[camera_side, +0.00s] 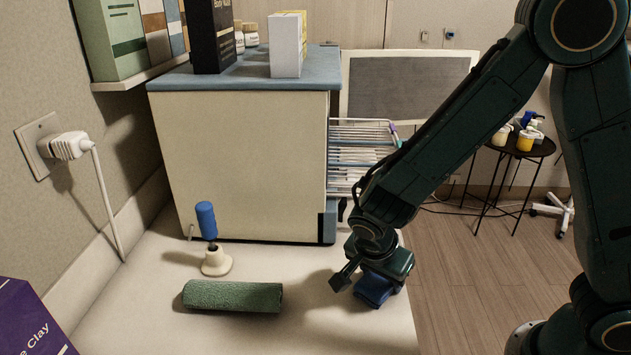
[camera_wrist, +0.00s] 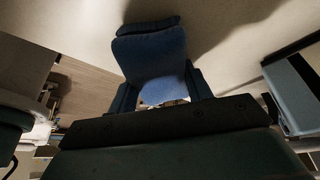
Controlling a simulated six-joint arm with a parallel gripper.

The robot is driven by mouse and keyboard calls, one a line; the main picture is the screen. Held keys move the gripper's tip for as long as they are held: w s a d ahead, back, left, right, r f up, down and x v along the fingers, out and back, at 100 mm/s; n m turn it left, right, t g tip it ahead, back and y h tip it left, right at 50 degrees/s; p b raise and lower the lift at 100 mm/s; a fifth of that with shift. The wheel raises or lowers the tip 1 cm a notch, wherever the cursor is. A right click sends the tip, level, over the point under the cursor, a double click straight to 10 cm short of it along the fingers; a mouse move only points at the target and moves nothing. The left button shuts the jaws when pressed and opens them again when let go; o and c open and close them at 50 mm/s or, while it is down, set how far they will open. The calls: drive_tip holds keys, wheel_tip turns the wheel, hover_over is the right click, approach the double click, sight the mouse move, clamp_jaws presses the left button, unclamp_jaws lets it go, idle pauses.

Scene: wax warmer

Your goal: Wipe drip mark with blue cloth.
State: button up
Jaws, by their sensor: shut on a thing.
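My gripper (camera_side: 366,280) is low over the right part of the pale counter (camera_side: 300,335), pointing down. It is shut on the blue cloth (camera_side: 376,291), which sits under and between the fingers, at or very near the counter surface; I cannot tell if it touches. In the wrist view the blue cloth (camera_wrist: 150,58) is folded and fills the space between the fingers. I cannot make out a drip mark in either view; the cloth and my gripper cover part of the counter.
A green textured roll (camera_side: 232,296) lies left of my gripper. Behind it stands a blue-handled tool (camera_side: 206,222) on a cream base. A cream cabinet (camera_side: 240,165) with a wire rack (camera_side: 358,150) rises behind. A purple box (camera_side: 28,322) is front left. The counter ends at the right.

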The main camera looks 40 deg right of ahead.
sight(385, 292)
drive_tip(key=shift+s+a, duration=1.6)
drive_tip(key=shift+r, duration=3.5)
drive_tip(key=shift+w, duration=0.1)
drive_tip(key=shift+w+d+r+n, duration=0.15)
drive_tip(key=shift+w+r+n, duration=0.3)
drive_tip(key=shift+w, duration=0.25)
drive_tip(key=w+d+r+n+t+y, duration=0.3)
drive_tip(key=w+d+r+n+y, duration=0.1)
drive_tip(key=w+d+r+n, duration=1)
drive_tip(key=shift+w+d+r+n+t+y, duration=0.35)
drive_tip(key=shift+d+r+n, duration=0.3)
drive_tip(key=shift+d, duration=0.6)
